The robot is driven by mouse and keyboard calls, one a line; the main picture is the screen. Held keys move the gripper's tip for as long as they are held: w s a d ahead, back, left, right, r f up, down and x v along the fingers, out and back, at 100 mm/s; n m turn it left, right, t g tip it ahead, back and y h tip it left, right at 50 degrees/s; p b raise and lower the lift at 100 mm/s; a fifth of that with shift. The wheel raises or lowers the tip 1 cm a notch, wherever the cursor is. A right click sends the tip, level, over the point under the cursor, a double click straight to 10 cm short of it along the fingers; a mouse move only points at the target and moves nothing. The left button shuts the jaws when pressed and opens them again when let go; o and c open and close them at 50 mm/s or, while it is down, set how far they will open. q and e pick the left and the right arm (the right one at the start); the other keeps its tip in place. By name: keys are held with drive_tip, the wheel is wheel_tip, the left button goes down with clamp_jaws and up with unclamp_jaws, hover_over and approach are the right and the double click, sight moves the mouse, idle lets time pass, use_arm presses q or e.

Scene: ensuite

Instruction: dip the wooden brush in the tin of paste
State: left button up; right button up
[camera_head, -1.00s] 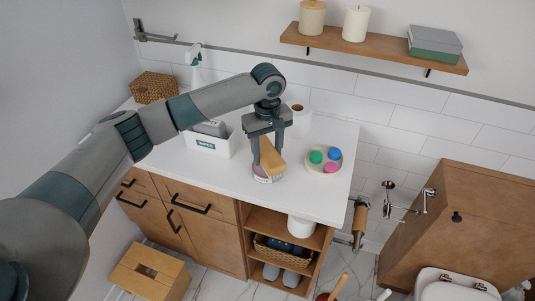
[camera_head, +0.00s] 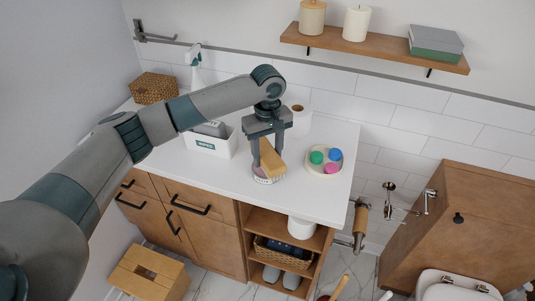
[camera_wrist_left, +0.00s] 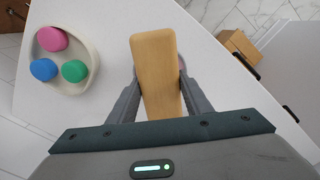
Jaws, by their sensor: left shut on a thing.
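The wooden brush (camera_head: 270,156) is held in my left gripper (camera_head: 267,150), which points down over the white counter. In the left wrist view the brush's flat wooden back (camera_wrist_left: 156,70) lies between the two fingers of the gripper (camera_wrist_left: 160,95). The tin of paste (camera_head: 264,179) stands on the counter right under the brush. The brush covers most of the tin's top, so I cannot tell whether the bristles touch the paste. In the left wrist view only a sliver of the tin (camera_wrist_left: 182,63) shows beside the brush. My right gripper is not in view.
A tray (camera_head: 334,172) with green, blue and pink round pieces stands right of the tin. The counter's front edge (camera_head: 245,194) is close to the tin.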

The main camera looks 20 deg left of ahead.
sight(267, 153)
use_arm(q)
drive_tip(key=shift+f, duration=0.5)
idle(0.8)
drive_tip(key=shift+s+f+p, duration=0.15)
drive_tip(key=shift+f+p, duration=0.1)
drive_tip(key=shift+p, duration=0.6)
idle(3.2)
drive_tip(key=shift+r, duration=0.1)
wheel_tip(267, 153, up, 7)
drive_tip(key=p, duration=0.9)
drive_tip(key=shift+r, duration=0.1)
idle(1.0)
